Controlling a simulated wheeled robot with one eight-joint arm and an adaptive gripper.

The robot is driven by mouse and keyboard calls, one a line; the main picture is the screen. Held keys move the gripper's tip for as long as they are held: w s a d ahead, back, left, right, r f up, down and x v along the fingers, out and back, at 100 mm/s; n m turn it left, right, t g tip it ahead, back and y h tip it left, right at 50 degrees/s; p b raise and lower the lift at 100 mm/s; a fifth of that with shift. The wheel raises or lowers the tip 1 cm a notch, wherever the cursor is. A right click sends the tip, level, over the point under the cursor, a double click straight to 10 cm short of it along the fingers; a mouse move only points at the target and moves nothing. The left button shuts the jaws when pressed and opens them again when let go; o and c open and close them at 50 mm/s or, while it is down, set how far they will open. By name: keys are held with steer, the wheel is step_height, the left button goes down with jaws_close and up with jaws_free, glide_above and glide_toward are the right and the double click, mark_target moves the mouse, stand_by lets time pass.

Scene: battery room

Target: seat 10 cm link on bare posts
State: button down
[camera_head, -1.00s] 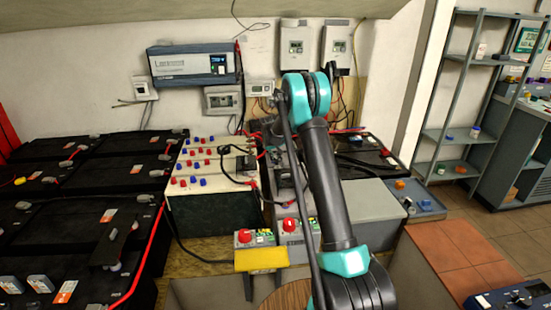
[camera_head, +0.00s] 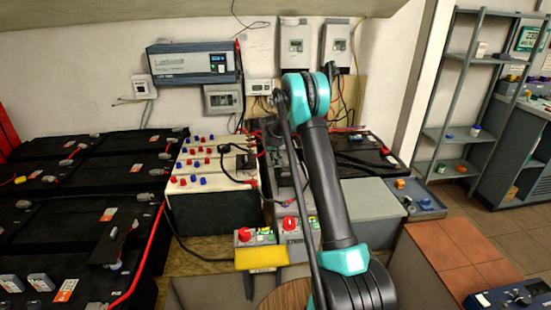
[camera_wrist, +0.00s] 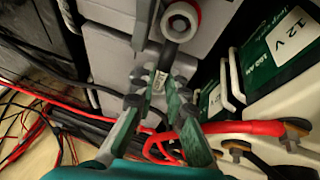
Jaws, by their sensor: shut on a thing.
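In the wrist view my gripper (camera_wrist: 158,98) points up the picture, with its two green-sided fingers close together. It is shut on a short dark link (camera_wrist: 166,58) with a small pale label near the fingertips. The link's far end lies at or over a round light post top with a red ring (camera_wrist: 183,20); I cannot tell whether it is seated. Brass studs (camera_wrist: 238,148) with dark lugs show at the lower right, beside a thick red cable (camera_wrist: 225,130). In the head view my arm hides the gripper and the link.
Green 12 V batteries (camera_wrist: 275,48) with white handles stand at the right of the wrist view. Loose red and black cables (camera_wrist: 70,115) run at the left. In the head view, a pale-topped box with red and blue terminals (camera_head: 205,165) and black batteries (camera_head: 80,210) stand left of my arm.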

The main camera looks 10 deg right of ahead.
steer(key=shift+f, duration=0.1)
stand_by(0.3)
steer(key=c, duration=1.5)
jaws_free()
steer(key=shift+o, duration=0.2)
steer(key=o, duration=0.4)
steer(key=shift+r, duration=4)
